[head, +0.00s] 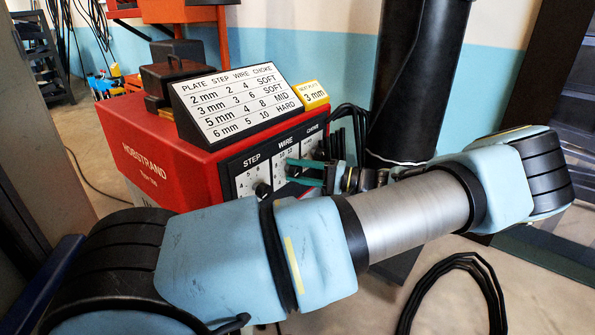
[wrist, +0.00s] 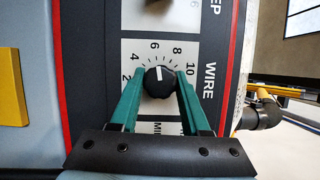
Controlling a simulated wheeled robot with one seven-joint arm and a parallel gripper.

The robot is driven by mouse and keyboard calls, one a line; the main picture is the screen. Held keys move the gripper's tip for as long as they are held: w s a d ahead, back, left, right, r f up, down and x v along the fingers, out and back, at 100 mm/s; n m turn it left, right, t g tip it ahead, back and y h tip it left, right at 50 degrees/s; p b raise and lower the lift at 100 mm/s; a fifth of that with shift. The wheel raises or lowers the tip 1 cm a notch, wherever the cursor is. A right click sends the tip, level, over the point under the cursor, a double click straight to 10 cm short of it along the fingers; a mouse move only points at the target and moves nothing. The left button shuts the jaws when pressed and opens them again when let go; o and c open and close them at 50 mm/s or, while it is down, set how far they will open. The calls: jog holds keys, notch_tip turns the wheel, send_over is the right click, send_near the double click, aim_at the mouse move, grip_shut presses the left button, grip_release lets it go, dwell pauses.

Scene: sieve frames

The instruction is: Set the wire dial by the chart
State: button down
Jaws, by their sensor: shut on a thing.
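The red welder (head: 158,150) carries a chart (head: 235,97) of plate, step, wire and choke. The yellow card (head: 314,94) beside it reads 3 mm. The chart's 3 mm row gives step 3, wire 6, choke SOFT. My gripper (head: 293,171) is at the WIRE panel, its green fingers on either side of the black wire dial (wrist: 159,83) and shut on it. In the wrist view the dial's white mark points up, at about 6, on a scale from 2 to 10. In the head view the fingers mostly hide this dial.
The step dial (head: 263,190) sits just left of the wire dial. The choke panel is partly hidden by my gripper. Black cables (head: 350,120) hang behind the panel's right end. A black cable loop (head: 455,265) is at the lower right.

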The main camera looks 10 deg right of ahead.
jog(key=shift+a+f, duration=0.1)
jog(key=shift+c, duration=1.9)
grip_release()
jog(key=p+v, duration=0.1)
jog(key=v, duration=1)
